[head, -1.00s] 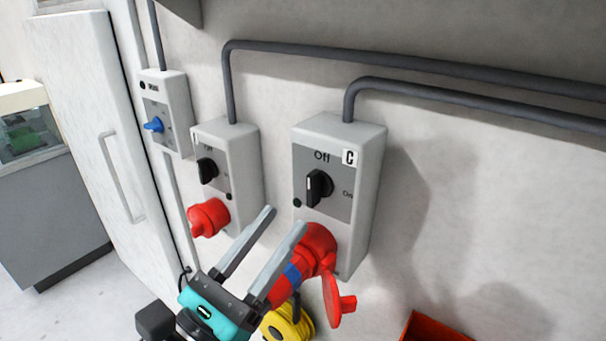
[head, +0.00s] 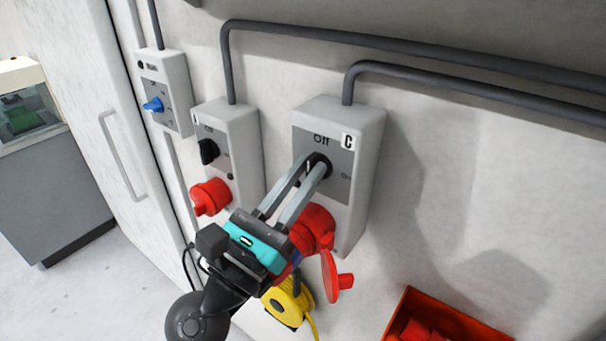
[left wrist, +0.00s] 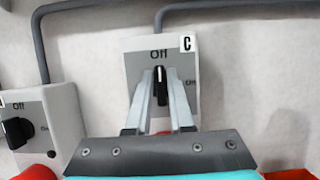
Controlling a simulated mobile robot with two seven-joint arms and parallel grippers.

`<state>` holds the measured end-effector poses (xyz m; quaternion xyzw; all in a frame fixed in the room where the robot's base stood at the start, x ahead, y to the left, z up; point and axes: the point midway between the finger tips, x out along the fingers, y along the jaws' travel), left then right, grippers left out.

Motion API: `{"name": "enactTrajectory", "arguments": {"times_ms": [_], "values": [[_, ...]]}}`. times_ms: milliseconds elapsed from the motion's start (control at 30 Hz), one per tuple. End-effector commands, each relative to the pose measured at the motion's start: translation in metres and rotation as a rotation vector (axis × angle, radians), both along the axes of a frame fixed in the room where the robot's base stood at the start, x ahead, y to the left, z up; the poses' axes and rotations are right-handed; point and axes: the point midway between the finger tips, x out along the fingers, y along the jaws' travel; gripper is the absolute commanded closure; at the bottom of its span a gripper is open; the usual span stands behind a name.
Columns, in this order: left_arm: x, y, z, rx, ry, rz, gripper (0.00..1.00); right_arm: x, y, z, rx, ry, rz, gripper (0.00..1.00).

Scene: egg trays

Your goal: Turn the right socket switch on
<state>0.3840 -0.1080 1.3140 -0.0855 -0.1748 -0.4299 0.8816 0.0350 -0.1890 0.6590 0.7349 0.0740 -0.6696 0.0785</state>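The right socket box (head: 368,190), marked C, is on the wall with a black rotary switch (head: 325,163) and a red socket (head: 316,222) below it. In the left wrist view the switch (left wrist: 160,73) stands upright, pointing at "Off". My left gripper (head: 316,160) reaches up to the switch with its two grey fingers on either side of it. In the left wrist view the fingers (left wrist: 161,74) converge toward the knob; whether they press on it is hard to tell. My right gripper is out of view.
The middle socket box (head: 242,140) with its black switch and red socket is to the left. A smaller box (head: 177,90) with a blue knob is further left. A yellow cable reel (head: 287,303) and an orange-red crate (head: 405,302) are below. The wall at right is clear.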

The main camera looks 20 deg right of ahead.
Motion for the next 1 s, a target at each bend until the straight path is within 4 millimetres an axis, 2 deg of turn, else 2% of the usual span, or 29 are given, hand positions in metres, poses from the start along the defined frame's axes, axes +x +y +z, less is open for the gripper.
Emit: {"name": "enactTrajectory", "arguments": {"times_ms": [33,167,700,1000], "values": [[-0.0001,0.0001,-0.0002,0.0,0.0,0.0,0.86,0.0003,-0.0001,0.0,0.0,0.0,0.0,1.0],[-0.0001,0.0002,-0.0002,0.0,0.0,0.0,1.0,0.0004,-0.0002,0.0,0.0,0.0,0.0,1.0],[0.0001,0.0004,-0.0003,0.006,-0.008,0.001,1.0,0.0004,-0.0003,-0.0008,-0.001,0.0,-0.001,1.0],[-0.0005,-0.0001,-0.0011,0.084,-0.109,-0.002,1.0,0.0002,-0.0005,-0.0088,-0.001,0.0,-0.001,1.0]]}}
